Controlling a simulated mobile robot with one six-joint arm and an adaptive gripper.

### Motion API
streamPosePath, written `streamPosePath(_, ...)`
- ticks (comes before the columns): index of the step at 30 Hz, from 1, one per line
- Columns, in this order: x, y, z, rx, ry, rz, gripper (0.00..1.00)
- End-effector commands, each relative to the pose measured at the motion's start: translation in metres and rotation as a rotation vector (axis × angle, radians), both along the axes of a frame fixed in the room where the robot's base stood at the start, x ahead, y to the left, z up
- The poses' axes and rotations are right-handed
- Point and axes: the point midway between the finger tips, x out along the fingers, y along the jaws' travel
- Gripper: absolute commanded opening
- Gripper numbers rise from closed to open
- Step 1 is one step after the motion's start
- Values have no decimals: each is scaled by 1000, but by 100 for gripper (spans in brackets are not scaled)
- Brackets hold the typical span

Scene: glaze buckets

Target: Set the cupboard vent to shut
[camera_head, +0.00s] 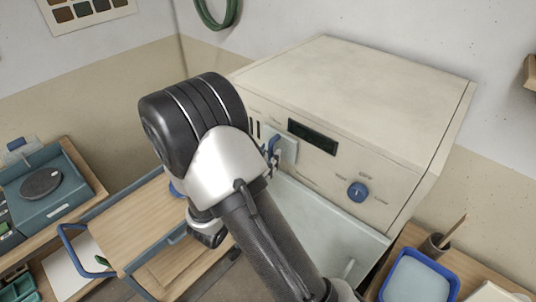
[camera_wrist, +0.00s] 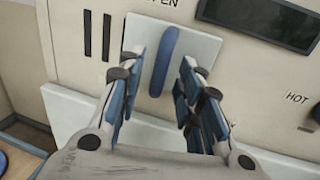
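The cupboard vent control is a blue bar handle (camera_wrist: 164,62) on a pale square plate (camera_wrist: 197,50). The handle stands nearly upright, leaning slightly right at its top, below a partly hidden label ending in "PEN". Dark vent slots (camera_wrist: 106,37) are left of the plate. In the wrist view my gripper (camera_wrist: 161,78) is open, with one finger on each side of the handle and visible gaps to both. In the head view the plate (camera_head: 289,149) shows beside my gripper (camera_head: 272,155), and my arm hides part of the cupboard front.
The beige cupboard (camera_head: 350,85) has a dark display (camera_head: 313,137) and a blue round knob (camera_head: 357,191) right of the vent. A pale lower panel (camera_head: 325,222) is below. A wooden-topped cart (camera_head: 150,220) stands left, and a blue tray (camera_head: 420,278) lies at lower right.

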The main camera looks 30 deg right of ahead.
Motion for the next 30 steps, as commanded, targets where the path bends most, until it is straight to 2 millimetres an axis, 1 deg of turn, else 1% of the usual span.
streamPosePath(1, 2, -4, 0, 0, 0, -1, 33)
streamPosePath(4, 5, -9, 0, 0, 0, -1, 33)
streamPosePath(13, 6, -10, 0, -1, 1, 1, 33)
streamPosePath(27, 6, -10, 0, -1, 1, 1, 2)
streamPosePath(28, 6, -10, 0, -1, 1, 1, 0)
streamPosePath(30, 6, -10, 0, -1, 1, 1, 0)
